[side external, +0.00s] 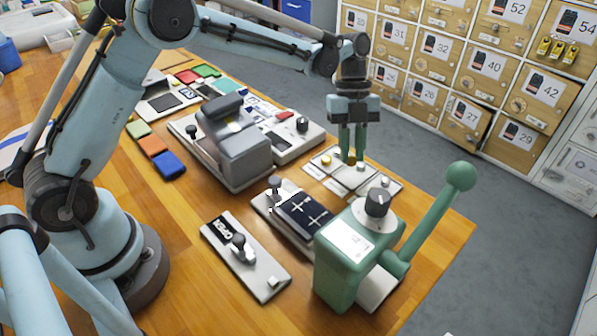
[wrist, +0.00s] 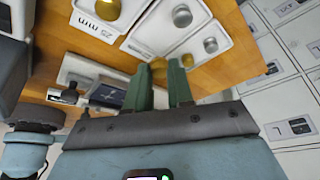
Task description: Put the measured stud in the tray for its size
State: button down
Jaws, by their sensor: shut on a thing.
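My gripper (side external: 352,152) points down over the small white trays at the table's far edge. It is shut on a small brass-coloured stud (side external: 351,161), which also shows between the green fingertips (wrist: 160,69) in the wrist view, partly hidden. The left tray (side external: 313,168) holds brass-coloured studs and reads "25 mm" (wrist: 97,26) in the wrist view. I cannot tell exactly which tray the held stud is over.
A green press (side external: 342,262) with a raised lever stands at the near right. Numbered lockers (side external: 480,70) stand beyond the floor gap.

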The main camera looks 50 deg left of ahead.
aim_at(349, 179)
jog(key=shift+w+a+f, duration=0.1)
jog(key=shift+f, duration=2)
jog(key=shift+f, duration=0.1)
jog(key=c, duration=1.3)
grip_release()
jog(key=v, duration=1.2)
